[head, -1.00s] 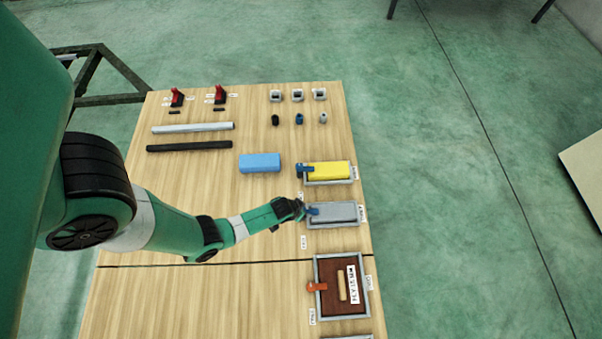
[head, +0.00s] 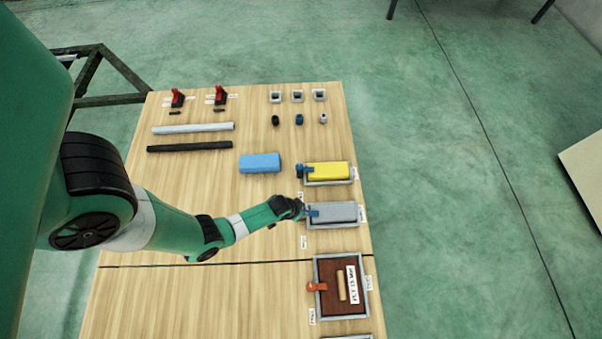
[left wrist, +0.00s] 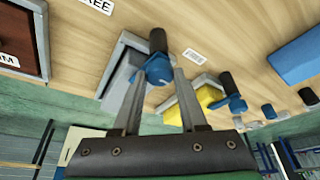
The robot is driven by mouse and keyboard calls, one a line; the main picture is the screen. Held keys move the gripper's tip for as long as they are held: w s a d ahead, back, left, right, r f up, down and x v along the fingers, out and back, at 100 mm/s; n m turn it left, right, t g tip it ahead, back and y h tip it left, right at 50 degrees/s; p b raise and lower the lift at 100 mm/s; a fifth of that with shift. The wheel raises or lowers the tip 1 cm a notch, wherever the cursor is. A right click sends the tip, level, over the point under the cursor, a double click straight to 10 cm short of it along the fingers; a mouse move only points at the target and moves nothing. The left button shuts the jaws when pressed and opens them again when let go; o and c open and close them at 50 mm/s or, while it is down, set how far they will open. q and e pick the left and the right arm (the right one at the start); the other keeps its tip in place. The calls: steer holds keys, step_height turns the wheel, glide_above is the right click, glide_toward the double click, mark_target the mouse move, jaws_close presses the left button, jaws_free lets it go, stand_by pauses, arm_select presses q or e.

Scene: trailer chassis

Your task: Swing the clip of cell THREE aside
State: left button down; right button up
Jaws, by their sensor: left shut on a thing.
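The grey cell (head: 345,224) is a shallow frame with a grey block in it, near the table's right edge. A label ending in "REE" (left wrist: 97,4) lies beside it in the left wrist view. Its blue clip (head: 313,212) lies at the left end, its tip over the block; it also shows in the left wrist view (left wrist: 158,72) with a black upright knob (left wrist: 157,40). My left gripper (left wrist: 157,78) has its fingers on either side of the blue clip and is shut on it. In the head view my gripper (head: 299,209) partly hides the clip's left end.
A cell with a yellow block (head: 328,171) and its own blue clip stands just behind. A brown cell (head: 328,298) with an orange clip (head: 316,287) is in front. A blue block (head: 260,163) lies to the back left.

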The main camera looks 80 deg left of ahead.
arm_select(q)
steer(key=shift+a+r+m, duration=0.1)
steer(key=shift+m, duration=0.6)
steer(key=shift+m+h, duration=0.6)
steer(key=shift+m, duration=0.3)
steer(key=m+h, duration=0.1)
steer(key=m, duration=0.1)
steer(key=m+b, duration=0.1)
steer(key=m, duration=0.1)
steer(key=shift+a+m+t+h, duration=0.15)
steer(key=shift+m+t+h, duration=0.15)
steer(key=shift+h, duration=0.1)
steer(key=shift+m+h, duration=0.3)
steer(key=shift+m, duration=0.6)
steer(key=m+g+h+p, duration=0.1)
steer(key=m, duration=0.1)
steer(key=shift+a+m, duration=0.1)
steer(key=shift+m, duration=1.1)
steer(key=shift+w+m+g+h, duration=0.1)
steer(key=shift+m+g+h, duration=0.45)
steer(key=shift+m, duration=0.75)
